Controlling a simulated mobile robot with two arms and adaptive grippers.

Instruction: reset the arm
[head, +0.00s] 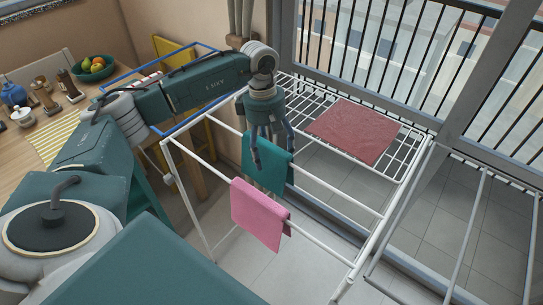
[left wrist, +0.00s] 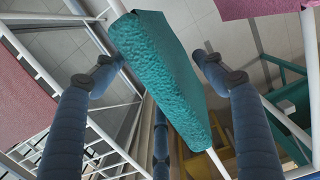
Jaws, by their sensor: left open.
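My left gripper (head: 270,158) hangs pointing down over the drying rack (head: 352,265). Its fingers are open and spread above a teal cloth (head: 270,172) draped over a rail. In the left wrist view the teal cloth (left wrist: 165,62) lies between the spread fingers (left wrist: 157,72), with no finger clearly closed on it. My left arm (head: 195,95) reaches in from the left with its elbow bent. My right gripper is not in view.
A pink cloth (head: 260,215) hangs on a nearer rail, and a red cloth (head: 353,131) lies flat on the rack's grid. At the left, a wooden table (head: 50,122) carries a fruit bowl (head: 94,70) and several small items. Window railings stand behind the rack.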

